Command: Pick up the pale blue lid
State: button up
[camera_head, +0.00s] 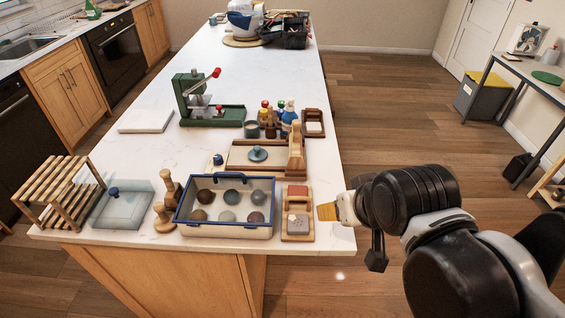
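A pale blue, flat, square lid (133,208) with a dark blue knob lies at the near left of the white counter. It sits between a slatted wooden rack and wooden stamp-like tools. A smaller round teal lid-like piece (258,154) with a knob sits in a wooden tray farther back. My gripper (328,211) is at the counter's near right edge, far to the right of the pale blue lid. Its yellowish tip shows, but the fingers are seen side-on and any gap is hidden.
A blue-rimmed box (226,232) with several round balls stands between the lid and my gripper. A slatted rack (63,190) stands left of the lid, and wooden tools (163,218) stand right. A green press (207,112) is farther back. Counter behind the lid is clear.

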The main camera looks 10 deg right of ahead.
aim_at(258, 154)
jog(key=j+z, duration=0.3)
jog(key=j, duration=0.15)
jog(key=j+z, duration=0.3)
jog(key=j, duration=0.15)
jog(key=k+j+z, duration=0.1)
jog(key=j+z, duration=0.2)
jog(key=k+j+z, duration=0.15)
jog(key=j+z, duration=0.15)
jog(key=j, duration=0.2)
jog(key=k+j+z, duration=0.4)
jog(key=j+z, duration=0.2)
jog(key=i+j+z, duration=0.25)
jog(key=i+j, duration=0.1)
jog(key=j, duration=0.05)
